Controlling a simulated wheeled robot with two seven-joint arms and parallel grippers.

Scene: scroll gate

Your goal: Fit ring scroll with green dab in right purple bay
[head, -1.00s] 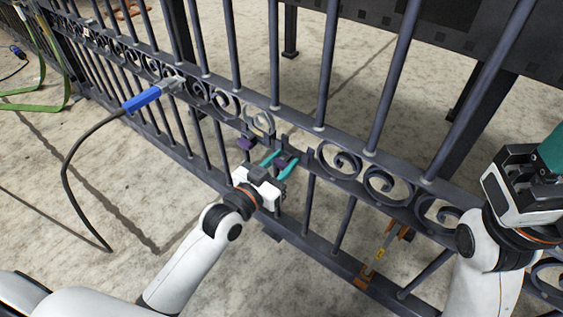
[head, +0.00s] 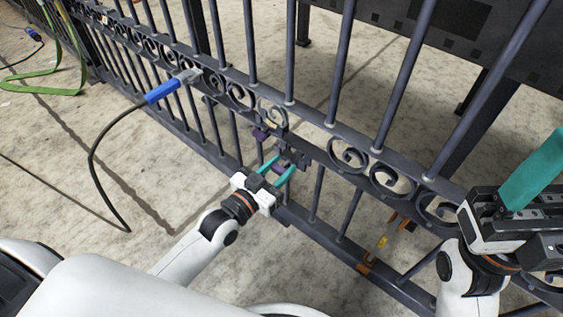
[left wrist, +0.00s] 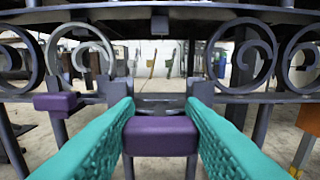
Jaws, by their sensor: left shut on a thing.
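My left gripper (head: 280,170) is at the gap in the scroll row, with its teal fingers on either side of a purple block (left wrist: 160,136). The fingers appear shut on this block, which sits nearer the camera than the other purple block (left wrist: 55,102). That one is at the left, below a paler scroll (head: 272,118). No scroll fills the gap above my fingers in the left wrist view. I see no green dab, and I cannot pick out the ring scroll. My right gripper (head: 530,172) is at the right edge, with only one teal finger clear.
The dark iron fence, with upright bars (head: 340,75) and a row of scrolls (head: 348,158), crosses the head view. A blue-handled tool (head: 165,90) with a black cable is at the rail to the left. An orange clamp (head: 367,266) is on the lower rail.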

